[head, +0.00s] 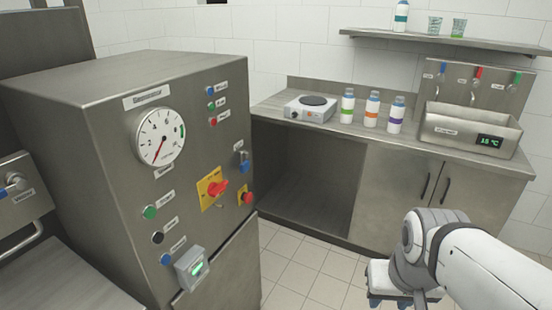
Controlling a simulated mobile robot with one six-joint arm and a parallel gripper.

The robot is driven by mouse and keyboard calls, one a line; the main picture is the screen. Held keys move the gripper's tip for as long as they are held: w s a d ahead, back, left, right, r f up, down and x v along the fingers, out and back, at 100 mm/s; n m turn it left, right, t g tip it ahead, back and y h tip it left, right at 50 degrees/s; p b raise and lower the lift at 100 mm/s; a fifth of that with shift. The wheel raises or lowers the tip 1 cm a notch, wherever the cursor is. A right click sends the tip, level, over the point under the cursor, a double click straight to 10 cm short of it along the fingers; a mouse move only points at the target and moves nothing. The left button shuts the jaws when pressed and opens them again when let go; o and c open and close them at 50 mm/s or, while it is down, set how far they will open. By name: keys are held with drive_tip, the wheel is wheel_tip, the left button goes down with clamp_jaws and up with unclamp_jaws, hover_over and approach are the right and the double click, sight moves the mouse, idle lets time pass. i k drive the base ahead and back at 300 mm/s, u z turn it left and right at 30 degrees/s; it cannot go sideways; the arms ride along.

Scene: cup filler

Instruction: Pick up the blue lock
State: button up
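A small blue lock-like piece (244,166) with a metal top is on the front of the steel control cabinet (105,110), at its right side above a red button. It is too small to tell whether it is a padlock. Another small blue piece (443,68) hangs on the steel back panel above the counter at right, beside a red and a green one. My gripper (402,303) is at the bottom edge of the head view, away from both blue pieces, and is mostly cut off. Its fingers cannot be made out.
A red rotary switch on a yellow plate (212,188) and several buttons are on the cabinet front. A counter (335,127) holds a hot plate (311,108), bottles and a steel basin (470,132). Tiled floor (300,270) lies clear between cabinet and counter.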

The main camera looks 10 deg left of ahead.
sight(244, 167)
drive_tip(key=u, duration=0.15)
drive_tip(key=i, duration=0.85)
drive_tip(key=z, duration=0.05)
